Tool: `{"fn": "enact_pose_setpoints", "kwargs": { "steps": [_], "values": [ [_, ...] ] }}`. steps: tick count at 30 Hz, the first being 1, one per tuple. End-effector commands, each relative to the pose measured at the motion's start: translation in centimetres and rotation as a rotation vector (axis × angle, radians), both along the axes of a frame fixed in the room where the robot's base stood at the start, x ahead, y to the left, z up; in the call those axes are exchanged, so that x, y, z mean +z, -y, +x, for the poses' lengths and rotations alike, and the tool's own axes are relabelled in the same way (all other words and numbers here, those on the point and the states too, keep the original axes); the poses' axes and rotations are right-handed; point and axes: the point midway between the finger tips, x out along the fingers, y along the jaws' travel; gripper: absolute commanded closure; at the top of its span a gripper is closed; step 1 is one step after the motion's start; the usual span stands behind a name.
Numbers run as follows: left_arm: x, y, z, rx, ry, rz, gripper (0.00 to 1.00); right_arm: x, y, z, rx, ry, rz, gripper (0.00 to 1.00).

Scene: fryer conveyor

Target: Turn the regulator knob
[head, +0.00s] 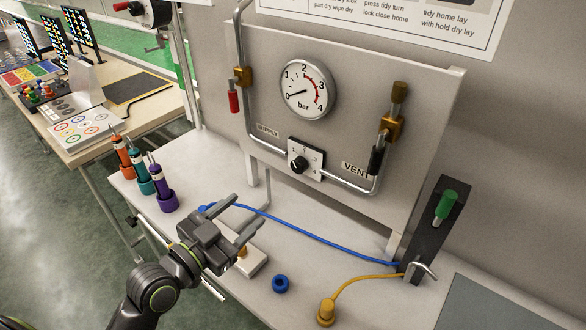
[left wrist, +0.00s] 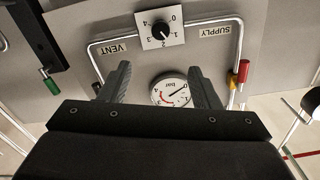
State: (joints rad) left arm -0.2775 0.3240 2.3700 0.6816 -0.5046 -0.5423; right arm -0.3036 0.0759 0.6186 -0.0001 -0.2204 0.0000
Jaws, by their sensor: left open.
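The regulator knob (head: 298,164) is black and round, on a white scale plate (head: 313,161) low on the grey panel. It also shows in the left wrist view (left wrist: 161,30), upside down, near the top. My left gripper (head: 245,215) is open and empty, over the bench in front of the panel and below and left of the knob. It is apart from the knob. In the left wrist view its fingers (left wrist: 160,70) stand spread, with the knob beyond them. My right gripper is not in view.
A pressure gauge (head: 307,89) sits above the knob. A red-handled valve (head: 234,102) is at the supply side and a black-handled one (head: 376,160) at the vent side. Blue (head: 310,237) and yellow (head: 345,283) hoses lie on the bench. Coloured tools (head: 160,185) stand at the left.

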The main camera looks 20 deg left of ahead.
Motion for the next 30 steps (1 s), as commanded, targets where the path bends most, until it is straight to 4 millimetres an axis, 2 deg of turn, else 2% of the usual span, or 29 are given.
{"fn": "enact_pose_setpoints", "kwargs": {
  "steps": [5,21,30],
  "values": [
    [0.2,0.7,2.1,0.001,0.002,-0.006,0.43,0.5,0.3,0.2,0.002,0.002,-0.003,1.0],
    [0.2,4.5,12.5,0.001,-0.003,-0.003,0.43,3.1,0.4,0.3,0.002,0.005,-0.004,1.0],
    [0.0,5.7,15.7,0.001,-0.003,-0.001,0.43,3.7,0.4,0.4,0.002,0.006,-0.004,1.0]
  ]
}}
